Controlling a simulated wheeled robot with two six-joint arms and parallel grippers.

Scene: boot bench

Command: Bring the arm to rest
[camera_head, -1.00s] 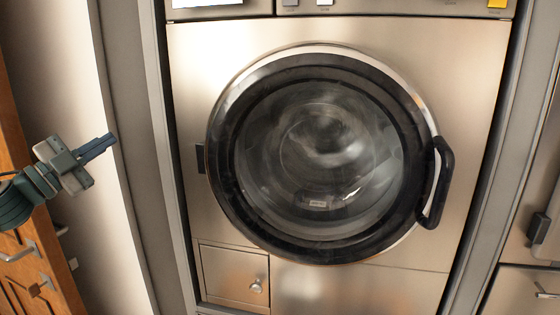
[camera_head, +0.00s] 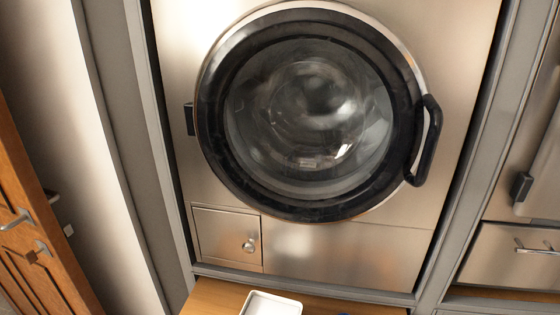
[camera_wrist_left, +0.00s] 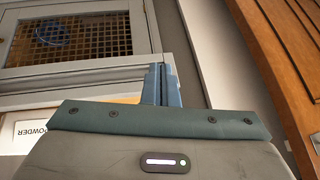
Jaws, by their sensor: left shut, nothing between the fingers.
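My left gripper (camera_wrist_left: 161,85) shows in the left wrist view, its two blue-grey fingers together with nothing between them. It points at a pale wall and the edge of a grey frame, apart from both as far as I can tell. My left arm does not show in the head view. My right gripper is in neither view.
The front-loading machine's round door (camera_head: 310,110) is closed, with a black handle (camera_head: 427,140) at right. A white tray (camera_head: 272,304) sits on a wooden surface (camera_head: 212,297) below. A wooden door (camera_head: 38,255) stands at left. A lattice panel (camera_wrist_left: 75,40) and a POWDER label (camera_wrist_left: 30,131) show in the wrist view.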

